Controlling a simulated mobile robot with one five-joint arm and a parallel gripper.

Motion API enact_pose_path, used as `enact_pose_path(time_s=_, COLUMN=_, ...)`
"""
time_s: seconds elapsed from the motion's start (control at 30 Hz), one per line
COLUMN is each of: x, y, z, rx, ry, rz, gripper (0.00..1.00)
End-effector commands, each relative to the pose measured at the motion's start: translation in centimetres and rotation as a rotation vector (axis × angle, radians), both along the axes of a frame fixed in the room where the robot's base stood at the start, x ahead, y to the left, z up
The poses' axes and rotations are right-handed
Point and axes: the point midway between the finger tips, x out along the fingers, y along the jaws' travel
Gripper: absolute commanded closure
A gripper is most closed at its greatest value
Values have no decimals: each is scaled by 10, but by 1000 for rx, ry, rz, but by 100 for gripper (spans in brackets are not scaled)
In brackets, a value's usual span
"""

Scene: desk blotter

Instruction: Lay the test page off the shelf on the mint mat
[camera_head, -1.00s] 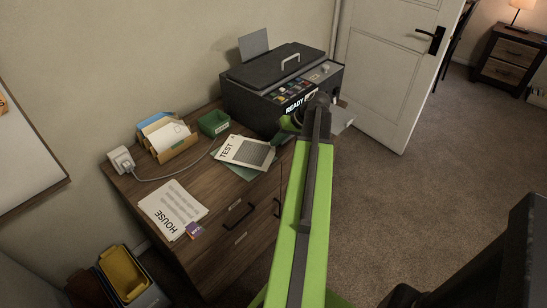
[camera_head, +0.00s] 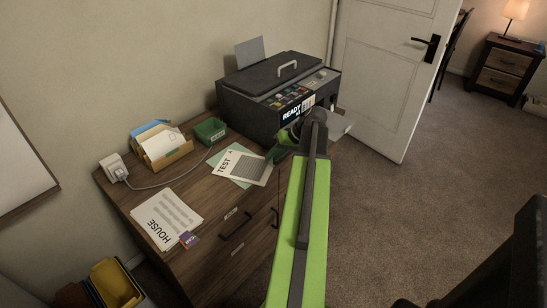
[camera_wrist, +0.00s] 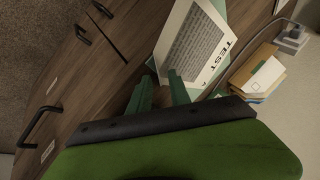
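The test page (camera_head: 243,168), a white sheet marked TEST with a grey printed block, lies across the mint mat (camera_head: 216,157) on the desk. Mint shows past its edges, so the two are not fully lined up. The page also shows in the wrist view (camera_wrist: 195,45). My gripper (camera_head: 275,153) is low at the page's right end. In the wrist view my gripper (camera_wrist: 159,76) has its two green fingers apart, with a gap between them at the near edge of the page. The right finger overlaps part of the page in that view.
A black printer (camera_head: 280,90) stands behind my gripper. A green tray (camera_head: 210,130), an envelope holder (camera_head: 162,145) and a white plug block (camera_head: 114,167) with a cable are at the back. HOUSE papers (camera_head: 167,217) lie front left; bare wood separates them from the mat.

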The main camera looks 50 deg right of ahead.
Motion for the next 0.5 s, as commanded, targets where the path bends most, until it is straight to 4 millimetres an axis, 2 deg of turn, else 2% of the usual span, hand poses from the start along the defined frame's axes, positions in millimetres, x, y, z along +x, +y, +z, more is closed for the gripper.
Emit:
enact_pose_path(time_s=0.27, x=0, y=0, z=5, rx=1, ry=0, rz=-1, gripper=77)
enact_pose_path(time_s=0.37, x=-7, y=-3, z=20, rx=0, ry=0, rz=-2, gripper=77)
enact_pose_path(time_s=0.5, x=-25, y=-10, z=52, rx=0, ry=0, rz=-3, gripper=77)
